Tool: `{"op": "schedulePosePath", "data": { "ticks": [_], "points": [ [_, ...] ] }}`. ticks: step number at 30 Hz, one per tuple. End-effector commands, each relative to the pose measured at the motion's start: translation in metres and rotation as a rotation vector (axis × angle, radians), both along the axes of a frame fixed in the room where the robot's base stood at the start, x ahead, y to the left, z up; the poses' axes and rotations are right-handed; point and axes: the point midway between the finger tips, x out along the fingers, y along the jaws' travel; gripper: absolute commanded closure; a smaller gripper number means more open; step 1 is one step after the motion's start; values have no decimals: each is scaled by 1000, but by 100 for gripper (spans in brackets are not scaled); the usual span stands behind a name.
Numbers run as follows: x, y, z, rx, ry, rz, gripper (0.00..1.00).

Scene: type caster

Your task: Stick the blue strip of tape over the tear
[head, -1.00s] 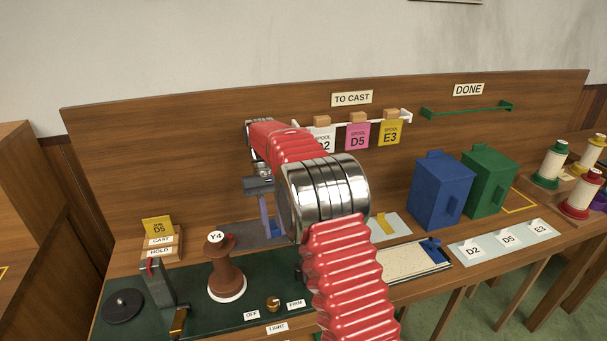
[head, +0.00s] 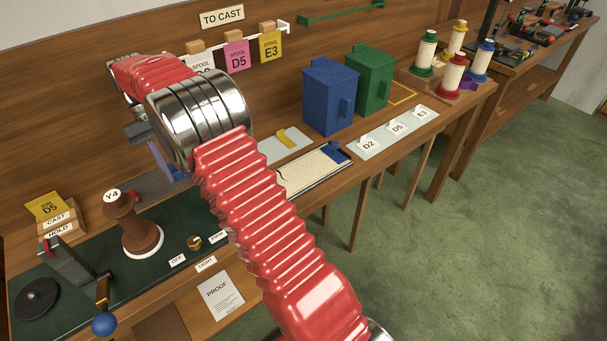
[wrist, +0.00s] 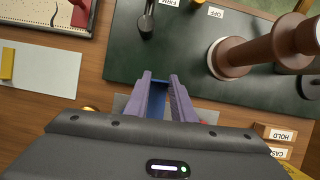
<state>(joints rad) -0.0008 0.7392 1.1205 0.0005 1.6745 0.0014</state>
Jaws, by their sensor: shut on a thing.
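My gripper (head: 172,165) has purple fingers and points down over a grey plate (head: 152,187) at the back of the bench. In the wrist view my gripper (wrist: 160,78) is shut on the blue strip of tape (wrist: 157,98), which shows between the fingers. The tear (wrist: 55,12) is a dark wavy line on a cream sheet (wrist: 30,22) in a framed bed, at the upper left of the wrist view.
A pale card with a yellow strip (head: 288,137) lies behind the bed. Blue (head: 330,97) and green (head: 370,80) boxes stand to the right. A brown spool (head: 140,228) marked Y4 and a lever (head: 102,292) stand on the green mat at front left.

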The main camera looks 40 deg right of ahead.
Motion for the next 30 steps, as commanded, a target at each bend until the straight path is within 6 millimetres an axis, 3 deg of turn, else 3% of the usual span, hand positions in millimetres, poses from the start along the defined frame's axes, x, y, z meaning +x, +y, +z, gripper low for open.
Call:
{"op": "schedulePosePath", "data": {
  "ticks": [10,24,30],
  "points": [
    [5,0,9,0,-4,-28,98],
    [25,0,92,-1,-3,-278,98],
    [25,0,101,0,0,-302,98]
  ]
}}
